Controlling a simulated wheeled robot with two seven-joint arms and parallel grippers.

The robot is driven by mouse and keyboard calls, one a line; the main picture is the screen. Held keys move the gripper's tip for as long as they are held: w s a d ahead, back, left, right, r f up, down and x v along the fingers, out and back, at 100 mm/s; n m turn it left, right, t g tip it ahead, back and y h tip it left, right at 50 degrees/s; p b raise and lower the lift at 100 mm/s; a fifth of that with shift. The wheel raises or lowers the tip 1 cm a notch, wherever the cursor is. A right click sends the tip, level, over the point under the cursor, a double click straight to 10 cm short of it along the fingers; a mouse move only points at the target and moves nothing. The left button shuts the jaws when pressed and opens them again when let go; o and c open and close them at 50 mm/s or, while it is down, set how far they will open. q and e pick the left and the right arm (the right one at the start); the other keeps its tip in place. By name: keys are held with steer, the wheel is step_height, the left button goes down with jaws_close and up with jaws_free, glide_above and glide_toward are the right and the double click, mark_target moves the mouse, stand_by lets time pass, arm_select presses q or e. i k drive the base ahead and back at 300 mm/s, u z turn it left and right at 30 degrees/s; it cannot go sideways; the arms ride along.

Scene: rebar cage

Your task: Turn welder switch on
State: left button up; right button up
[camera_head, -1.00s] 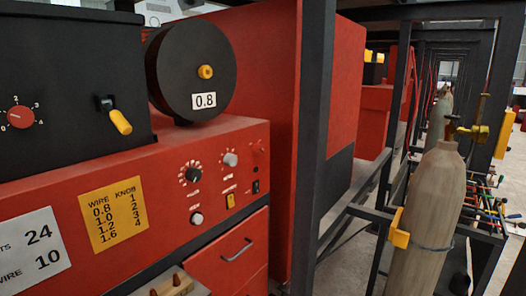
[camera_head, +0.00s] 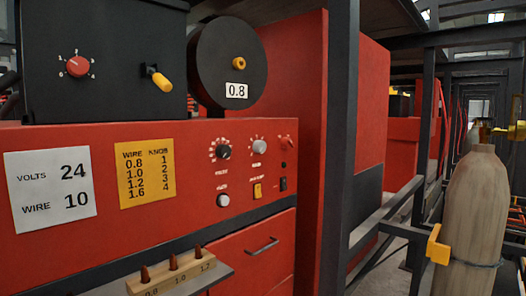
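The red welder (camera_head: 330,180) fills the left and middle of the view. Its front panel carries a yellow rocker switch (camera_head: 257,190) and a smaller black switch (camera_head: 283,184) to its right. I cannot tell which way either is set. Above them are a black knob (camera_head: 223,152), a grey knob (camera_head: 259,146) and a small red knob (camera_head: 285,141). A pale round button (camera_head: 223,200) sits left of the yellow switch. Neither of my grippers is in view.
A black feeder box (camera_head: 100,60) with a red dial and yellow lever stands on top, beside a spool marked 0.8 (camera_head: 228,62). A wooden tip holder (camera_head: 170,275) stands at the lower front. A dark post (camera_head: 350,150) and gas cylinder (camera_head: 475,215) stand to the right.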

mark_target(286, 142)
steer(key=u, duration=0.35)
steer(key=k, duration=0.35)
steer(key=z, duration=0.4)
steer(key=i, duration=1.4)
steer(key=u, duration=0.8)
